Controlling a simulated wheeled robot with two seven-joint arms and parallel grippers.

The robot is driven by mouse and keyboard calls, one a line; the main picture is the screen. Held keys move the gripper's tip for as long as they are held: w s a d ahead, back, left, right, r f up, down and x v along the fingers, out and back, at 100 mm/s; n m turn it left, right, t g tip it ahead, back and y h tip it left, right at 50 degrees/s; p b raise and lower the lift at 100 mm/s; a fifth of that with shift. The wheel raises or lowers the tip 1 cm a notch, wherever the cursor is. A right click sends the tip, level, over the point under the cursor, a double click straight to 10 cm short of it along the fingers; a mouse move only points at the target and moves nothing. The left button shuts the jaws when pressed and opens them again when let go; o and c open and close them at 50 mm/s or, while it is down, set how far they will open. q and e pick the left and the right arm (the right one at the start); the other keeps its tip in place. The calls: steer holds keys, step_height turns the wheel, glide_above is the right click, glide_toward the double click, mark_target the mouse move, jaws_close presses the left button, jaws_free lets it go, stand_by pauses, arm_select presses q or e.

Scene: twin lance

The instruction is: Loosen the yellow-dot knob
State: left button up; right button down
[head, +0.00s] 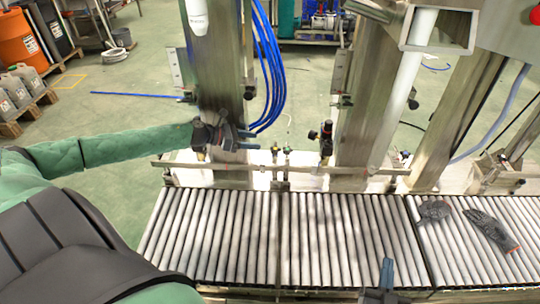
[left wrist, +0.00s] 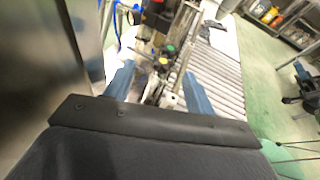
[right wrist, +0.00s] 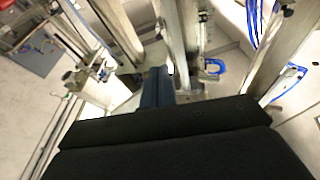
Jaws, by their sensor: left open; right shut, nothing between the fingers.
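My left gripper (left wrist: 156,74) is open, with one blue finger on each side of the picture's middle; nothing is visibly held. In the head view my left gripper (head: 228,134) is at the left steel post, left of the small fittings on the rail. I cannot make out the yellow dot there. My right gripper (right wrist: 157,84) is shut and empty, low in the head view (head: 386,274).
A roller conveyor (head: 330,235) runs across the front, with dark gloves (head: 490,230) on its right. Steel posts (head: 365,95) and blue hoses (head: 270,65) stand behind the rail (head: 240,167). A black fitting (head: 326,138) stands right of the small fittings.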

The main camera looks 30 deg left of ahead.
mark_target(274, 149)
arm_select(q)
steer(key=shift+w+d+f+m+g+b, duration=0.3)
steer(key=shift+w+d+f+m, duration=0.2)
steer(key=shift+w+d+f, duration=0.4)
steer(key=shift+w+d+f+m+g+b, duration=0.3)
steer(key=shift+w+d+f+m, duration=0.3)
steer(key=shift+d, duration=0.45)
steer(key=shift+x, duration=0.85)
arm_select(e)
steer(key=shift+s+d+r+t, duration=0.15)
steer(key=shift+r+t, duration=0.2)
steer(key=shift+r, duration=0.6)
steer(key=shift+s+r+t, duration=0.15)
steer(key=shift+r+t, duration=0.25)
steer(key=shift+r, duration=0.6)
steer(key=shift+s+d+r+t, duration=0.15)
steer(key=shift+r+t, duration=0.2)
steer(key=shift+r, duration=0.6)
arm_select(q)
steer(key=shift+s+f, duration=0.1)
steer(key=c, duration=1)
arm_select(e)
steer(key=shift+a+f, duration=0.1)
